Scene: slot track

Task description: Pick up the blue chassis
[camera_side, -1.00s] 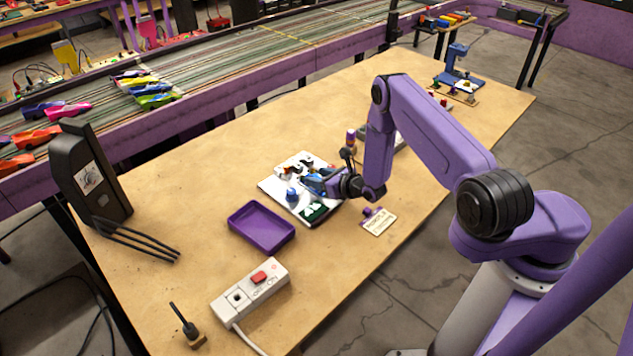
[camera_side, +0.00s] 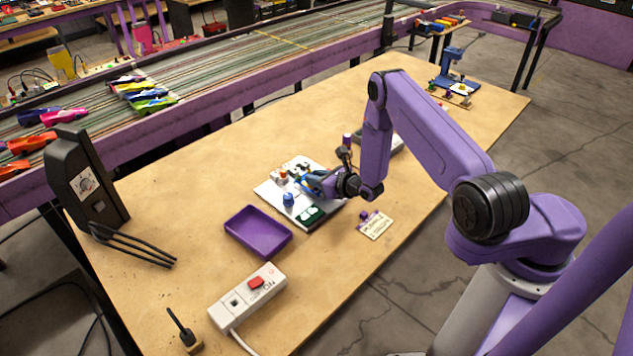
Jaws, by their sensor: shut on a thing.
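The blue chassis (camera_side: 313,183) is at the white board (camera_side: 267,190) in the middle of the table. My gripper (camera_side: 325,184) reaches in from the right and is shut on the chassis. The dark jaws and wrist cover part of it. I cannot tell whether the chassis is clear of the board or still touches it.
A blue piece (camera_side: 289,199) and a dark green patch (camera_side: 312,215) are on the board. A purple tray (camera_side: 258,231), a white switch box (camera_side: 248,297) and a card (camera_side: 375,225) lie nearby. A black stand (camera_side: 88,180) with prongs is at left.

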